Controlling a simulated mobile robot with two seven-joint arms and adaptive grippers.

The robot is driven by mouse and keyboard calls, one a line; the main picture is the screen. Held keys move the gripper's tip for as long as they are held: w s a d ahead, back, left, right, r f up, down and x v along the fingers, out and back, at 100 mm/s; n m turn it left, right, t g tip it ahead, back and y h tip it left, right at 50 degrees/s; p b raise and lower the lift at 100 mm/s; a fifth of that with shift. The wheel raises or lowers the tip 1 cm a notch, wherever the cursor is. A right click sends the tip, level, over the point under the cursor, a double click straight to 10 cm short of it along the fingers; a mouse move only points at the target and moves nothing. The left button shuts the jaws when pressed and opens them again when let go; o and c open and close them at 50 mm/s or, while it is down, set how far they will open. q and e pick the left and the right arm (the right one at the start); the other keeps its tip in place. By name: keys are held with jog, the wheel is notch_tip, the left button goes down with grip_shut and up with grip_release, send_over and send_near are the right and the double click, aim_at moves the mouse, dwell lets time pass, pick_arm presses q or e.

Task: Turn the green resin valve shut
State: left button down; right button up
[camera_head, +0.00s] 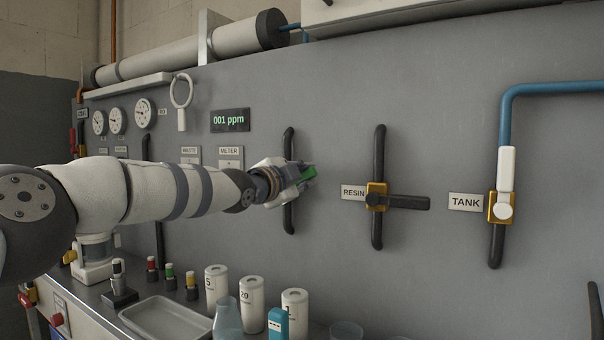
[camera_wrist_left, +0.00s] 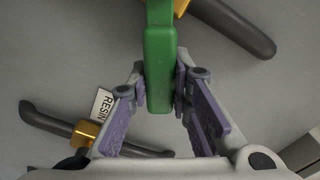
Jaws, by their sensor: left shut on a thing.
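In the left wrist view the green handle (camera_wrist_left: 160,65) runs from a brass body (camera_wrist_left: 181,7) at the top edge. It lies at a slant to its black pipe (camera_wrist_left: 235,27), neither along nor square across it. My left gripper (camera_head: 300,178) is shut on the handle, one finger on each side. My arm and gripper hide the valve body in the camera_head view. My right gripper is not in view.
A neighbouring valve with a black handle (camera_head: 408,202) has the RESIN label (camera_head: 353,192). Farther right is a white-handled valve (camera_head: 506,175) labelled TANK. Below are white canisters (camera_head: 252,303) and a tray (camera_head: 165,318). A display (camera_head: 230,120) reads 001 ppm.

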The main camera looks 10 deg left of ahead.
pick_arm(q)
jog(key=m, duration=0.1)
jog(key=f+m, duration=0.1)
jog(key=shift+s+d+f+m+p, duration=0.15)
jog(key=shift+d+f+m+p, duration=0.05)
jog(key=shift+d+m+p, duration=0.15)
jog(key=shift+f+m, duration=1)
jog(key=shift+m, duration=0.45)
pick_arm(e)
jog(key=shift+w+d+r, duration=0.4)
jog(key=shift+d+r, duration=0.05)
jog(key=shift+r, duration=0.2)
pick_arm(q)
jog(key=c, duration=1.4)
grip_release()
jog(key=shift+f, duration=0.1)
jog(key=shift+c, duration=0.2)
jog(key=v, duration=1.2)
